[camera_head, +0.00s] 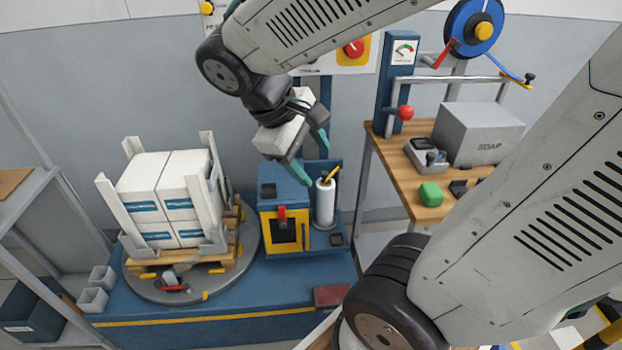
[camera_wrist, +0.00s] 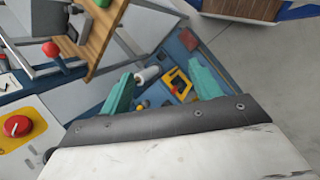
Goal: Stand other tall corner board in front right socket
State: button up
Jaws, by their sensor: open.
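Stacked white cartons (camera_head: 172,200) with blue labels stand on a wooden pallet (camera_head: 150,262) on a grey turntable (camera_head: 250,262). Pale tall corner boards stand upright at the stack's corners: front left (camera_head: 118,218), back left (camera_head: 131,147), back right (camera_head: 209,148) and front right (camera_head: 198,208). The front right board's foot appears to be in the grey front right socket (camera_head: 213,243). My gripper (camera_head: 316,168) is open and empty, right of the stack and above the blue bench unit. Its two green fingers also show in the wrist view (camera_wrist: 160,75) with nothing between them.
A blue unit with a yellow frame and red lever (camera_head: 282,215) and a white roll (camera_head: 325,203) stand below my gripper. A wooden table (camera_head: 397,165) at right holds a grey SOAP box (camera_head: 478,134) and a green block (camera_head: 431,194). A grey shelf rack (camera_head: 30,255) stands at left.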

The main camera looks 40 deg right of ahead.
jog(key=s+a+r+m+t+y, duration=0.1)
jog(key=s+a+m+t+y, duration=0.2)
jog(key=s+a+y, duration=0.2)
jog(key=shift+s+a+r+m, duration=0.3)
jog(key=shift+s+a+r, duration=0.15)
jog(key=shift+s, duration=0.4)
